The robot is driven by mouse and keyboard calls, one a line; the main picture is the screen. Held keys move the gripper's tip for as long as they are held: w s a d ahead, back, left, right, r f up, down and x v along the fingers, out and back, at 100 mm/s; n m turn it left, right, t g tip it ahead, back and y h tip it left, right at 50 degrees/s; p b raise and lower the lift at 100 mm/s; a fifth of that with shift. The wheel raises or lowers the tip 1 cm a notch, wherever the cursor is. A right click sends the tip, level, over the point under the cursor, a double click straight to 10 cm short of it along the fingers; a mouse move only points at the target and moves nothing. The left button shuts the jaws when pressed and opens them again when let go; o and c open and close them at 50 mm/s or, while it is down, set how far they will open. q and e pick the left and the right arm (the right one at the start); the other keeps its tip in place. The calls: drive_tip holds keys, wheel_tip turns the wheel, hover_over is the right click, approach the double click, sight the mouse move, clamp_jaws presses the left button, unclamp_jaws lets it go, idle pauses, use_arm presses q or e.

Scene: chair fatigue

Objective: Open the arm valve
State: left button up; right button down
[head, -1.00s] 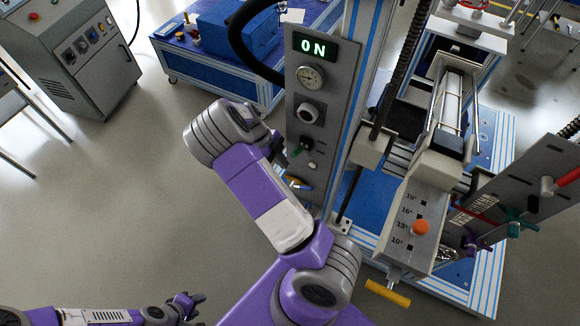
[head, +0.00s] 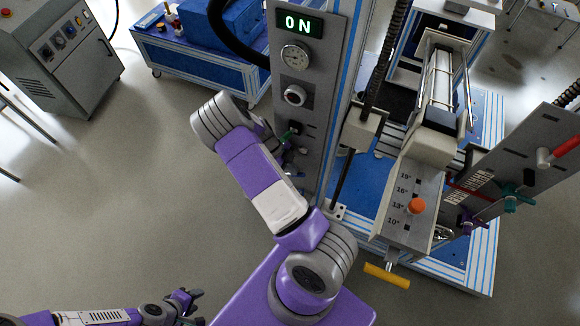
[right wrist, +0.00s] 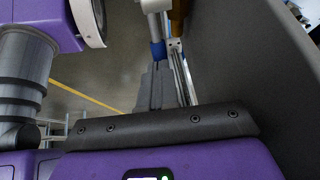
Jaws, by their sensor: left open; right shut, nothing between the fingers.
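A grey upright panel (head: 318,90) bears a lit ON display, a gauge, a round knob and a small green valve (head: 291,133). My right gripper (right wrist: 160,88) is shut and empty. In the right wrist view its fingertips are near a blue collar (right wrist: 158,50) on a pale fitting; I cannot tell if they touch. No readable label marks the arm valve. My left gripper (head: 190,302) is open, low at the left.
The machine frame (head: 485,150) with a blue base fills the right. A grey box with an orange knob (head: 416,206) and a yellow handle (head: 387,275) stands in front. A blue bench (head: 200,55) and a grey cabinet (head: 55,60) stand behind. The floor at left is clear.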

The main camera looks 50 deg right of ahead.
drive_tip(key=shift+s+d+f, duration=0.2)
drive_tip(key=shift+s+f, duration=0.35)
drive_tip(key=shift+s, duration=0.3)
drive_tip(key=shift+r, duration=0.15)
